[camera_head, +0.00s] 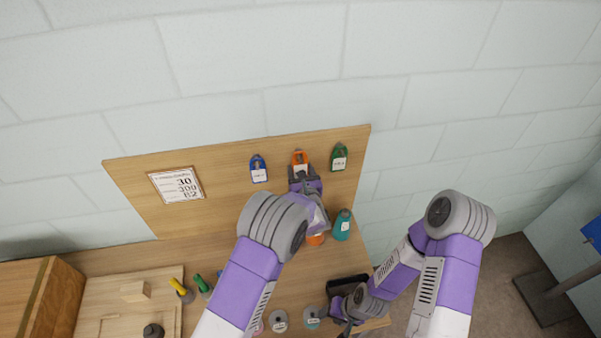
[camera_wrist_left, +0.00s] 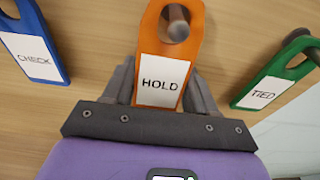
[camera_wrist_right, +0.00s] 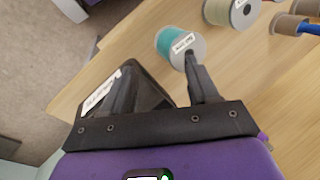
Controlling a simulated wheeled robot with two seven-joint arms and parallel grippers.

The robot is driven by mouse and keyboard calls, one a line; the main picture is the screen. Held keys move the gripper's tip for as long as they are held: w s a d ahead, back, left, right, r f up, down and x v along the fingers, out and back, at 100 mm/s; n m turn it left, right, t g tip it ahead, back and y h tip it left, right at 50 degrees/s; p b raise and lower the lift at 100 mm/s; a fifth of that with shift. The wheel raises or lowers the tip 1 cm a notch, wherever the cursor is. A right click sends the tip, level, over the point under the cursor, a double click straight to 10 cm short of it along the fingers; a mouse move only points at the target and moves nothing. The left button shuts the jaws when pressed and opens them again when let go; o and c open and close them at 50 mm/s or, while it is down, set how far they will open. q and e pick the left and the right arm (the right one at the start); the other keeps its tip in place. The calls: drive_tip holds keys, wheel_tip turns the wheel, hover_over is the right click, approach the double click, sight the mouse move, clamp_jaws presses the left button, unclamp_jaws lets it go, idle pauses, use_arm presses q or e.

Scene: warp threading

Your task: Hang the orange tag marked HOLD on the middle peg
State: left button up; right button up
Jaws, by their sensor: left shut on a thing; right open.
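The orange HOLD tag (camera_wrist_left: 160,75) is between the fingers of my left gripper (camera_wrist_left: 160,90), which is shut on its lower part. The round end of the middle peg (camera_wrist_left: 178,24) shows inside the tag's hole. How deep the peg goes through it I cannot tell. In the head view the orange tag (camera_head: 299,157) is at the board (camera_head: 220,170), between the blue and green tags, partly covered by my left gripper (camera_head: 304,174). My right gripper (camera_wrist_right: 160,85) is open, low over the bench by a black tray and a teal spool.
The blue CHECK tag (camera_wrist_left: 32,45) and green TIED tag (camera_wrist_left: 280,75) hang on either side. A paper card (camera_head: 176,185) is on the board's left. A teal bottle (camera_head: 342,225) stands below the green tag. The black tray (camera_wrist_right: 150,92) and teal spool (camera_wrist_right: 178,45) are near my right fingers.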

idle(0.4)
use_arm(q)
drive_tip(key=o, duration=0.9)
drive_tip(key=shift+s, duration=0.1)
